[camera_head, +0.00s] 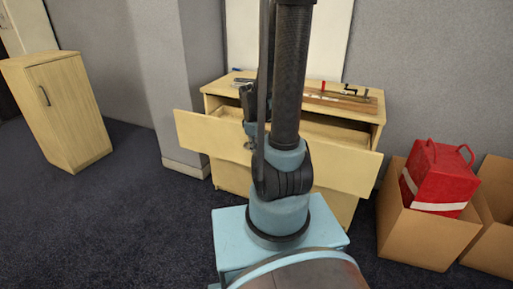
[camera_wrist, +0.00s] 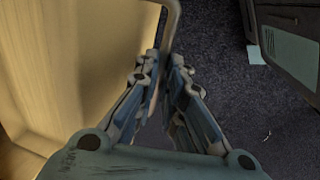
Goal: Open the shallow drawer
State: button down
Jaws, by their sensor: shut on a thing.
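A light wood chest (camera_head: 229,178) stands against the wall. Its shallow top drawer (camera_head: 345,165) is pulled out, tilted in the picture, with its interior partly visible behind the front panel. My gripper (camera_wrist: 165,62) is shut on the drawer's curved metal handle (camera_wrist: 174,18) in the wrist view, with the wooden drawer front (camera_wrist: 95,45) to its left. In the head view my arm hides most of the gripper and the handle.
Tools (camera_head: 340,92) lie on the chest top. Cardboard boxes (camera_head: 415,235), one holding a red bag (camera_head: 440,175), stand close to the chest's right. A wooden cabinet (camera_head: 65,110) stands at the far left. Dark carpet (camera_head: 110,215) is clear at left.

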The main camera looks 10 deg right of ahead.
jog(key=c, duration=1.7)
grip_release()
jog(key=shift+r, duration=0.1)
jog(key=shift+s+a+r, duration=0.25)
jog(key=shift+s+r, duration=0.05)
jog(key=shift+r, duration=1.6)
jog(key=shift+s+a+r, duration=0.2)
jog(key=shift+s+r, duration=0.1)
jog(key=shift+r, duration=1.6)
jog(key=shift+s+a+r, duration=0.25)
jog(key=shift+s+r, duration=0.05)
jog(key=shift+r, duration=1.6)
jog(key=shift+s+d+f+m+y, duration=0.2)
jog(key=shift+s+f+m, duration=0.45)
jog(key=shift+s+m, duration=1.4)
jog(key=shift+s+a+f+m+y, duration=0.2)
jog(key=shift+s+f+m, duration=0.5)
jog(key=shift+s+m, duration=1.3)
jog(key=shift+s+d+f+m+y, duration=0.25)
jog(key=shift+s+f+m, duration=0.65)
jog(key=shift+s, duration=2)
